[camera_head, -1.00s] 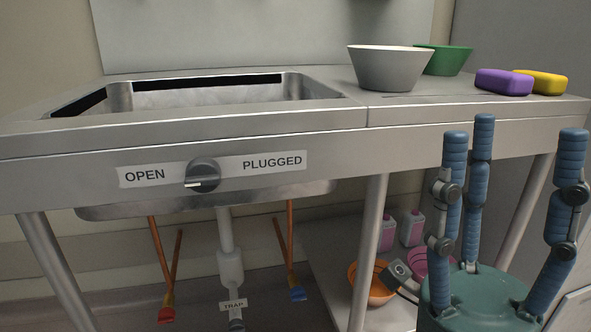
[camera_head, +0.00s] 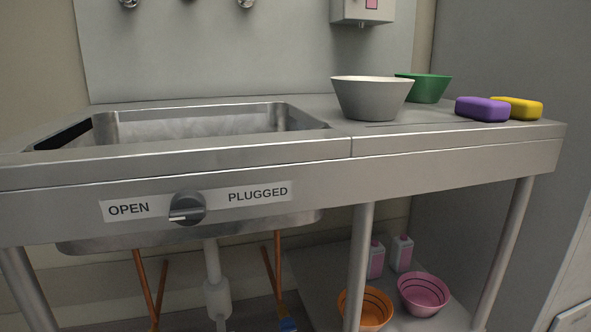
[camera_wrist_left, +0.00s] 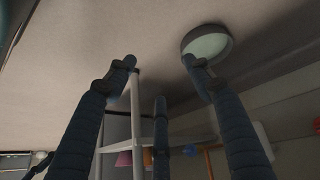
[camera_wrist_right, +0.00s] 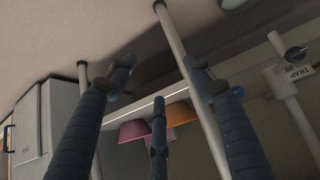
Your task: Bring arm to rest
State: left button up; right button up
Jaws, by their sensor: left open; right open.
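Neither gripper shows in the head view. My left gripper (camera_wrist_left: 160,75) shows its blue fingers spread apart with nothing between them in the left wrist view. Behind its fingers are a pale leg or post (camera_wrist_left: 136,120) and a round, pale-centred disc (camera_wrist_left: 207,44), which I cannot identify. My right gripper (camera_wrist_right: 159,75) is also open and empty in the right wrist view. Metal legs (camera_wrist_right: 185,70) and a pink bowl (camera_wrist_right: 133,131) and an orange bowl (camera_wrist_right: 181,114) lie beyond its fingers. Distances from the fingers are unclear.
A steel sink counter (camera_head: 440,150) fills the head view, its knob (camera_head: 187,208) between OPEN and PLUGGED labels. A grey bowl (camera_head: 371,98), a green bowl (camera_head: 425,88), purple block (camera_head: 482,109) and yellow block (camera_head: 518,108) stand on top. Bottles (camera_head: 401,253) and bowls stand below.

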pick_arm(q)
jog(key=s+a+m+g+y, duration=0.1)
jog(key=s+a+g+y, duration=0.1)
jog(key=s+a, duration=0.35)
pick_arm(e)
jog(key=s+d+f+g+h, duration=0.1)
jog(key=s+f+g, duration=0.15)
jog(key=s, duration=0.25)
jog(key=s+d+f+g, duration=0.2)
jog(key=s+f, duration=0.2)
jog(key=s, duration=0.2)
pick_arm(q)
jog(key=s+a+r+g+p, duration=0.2)
jog(key=s+r+p, duration=1.7)
jog(key=p, duration=4.3)
jog(key=shift+s+a+r+g+y, duration=0.35)
jog(key=shift+a+r, duration=0.35)
jog(key=shift+a, duration=0.25)
pick_arm(e)
jog(key=s+d+r+g, duration=0.2)
jog(key=s+r, duration=1.7)
jog(key=shift+s+d+r+g, duration=0.2)
jog(key=shift+d+r+g, duration=0.15)
jog(key=shift+d, duration=0.05)
